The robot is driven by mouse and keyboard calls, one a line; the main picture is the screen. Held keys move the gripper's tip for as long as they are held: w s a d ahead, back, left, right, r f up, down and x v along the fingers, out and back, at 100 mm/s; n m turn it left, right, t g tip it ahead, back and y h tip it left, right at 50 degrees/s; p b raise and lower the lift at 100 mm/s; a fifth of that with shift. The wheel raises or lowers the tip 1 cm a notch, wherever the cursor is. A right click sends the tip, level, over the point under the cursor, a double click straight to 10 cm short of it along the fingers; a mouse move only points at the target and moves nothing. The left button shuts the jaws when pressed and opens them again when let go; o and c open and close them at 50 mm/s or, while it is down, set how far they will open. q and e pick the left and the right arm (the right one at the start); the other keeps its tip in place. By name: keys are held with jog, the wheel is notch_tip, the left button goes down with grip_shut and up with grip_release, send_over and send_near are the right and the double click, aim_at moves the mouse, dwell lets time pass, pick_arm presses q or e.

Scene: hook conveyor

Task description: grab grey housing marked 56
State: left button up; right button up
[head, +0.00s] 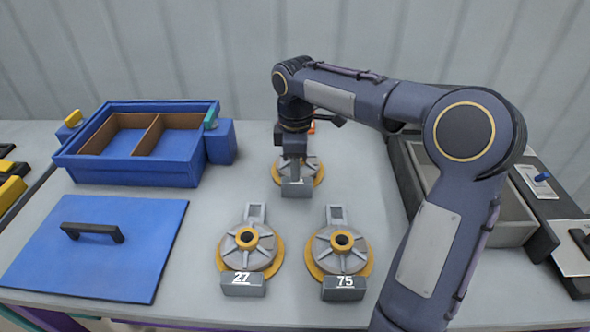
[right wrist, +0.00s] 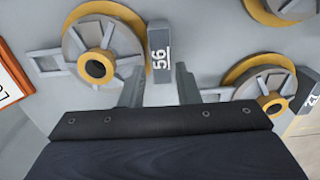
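The grey housing marked 56 (head: 312,172) sits on a yellow base at the back middle of the table, partly hidden by my right arm in the head view. In the right wrist view its grey body (right wrist: 77,48) and its tag reading 56 (right wrist: 160,52) show clearly. My right gripper (head: 296,165) points down over this housing. In the right wrist view its two fingers (right wrist: 158,86) are apart, one on each side of the tag's near end. A gap shows between each finger and the tag, and I cannot tell the height difference. My left gripper is not in view.
Housings marked 27 (head: 247,250) and 75 (head: 339,252) stand in front. A blue divided box (head: 130,172) and a blue lid (head: 110,265) with a black handle lie left. A grey tray (head: 505,222) is at right, partly behind my arm. Open table lies between.

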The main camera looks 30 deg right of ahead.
aim_at(312, 171)
notch_tip(312, 171, down, 4)
jog(key=shift+s+d+r, duration=0.1)
jog(key=shift+s+r, duration=0.05)
grip_shut()
jog(key=shift+r, duration=0.1)
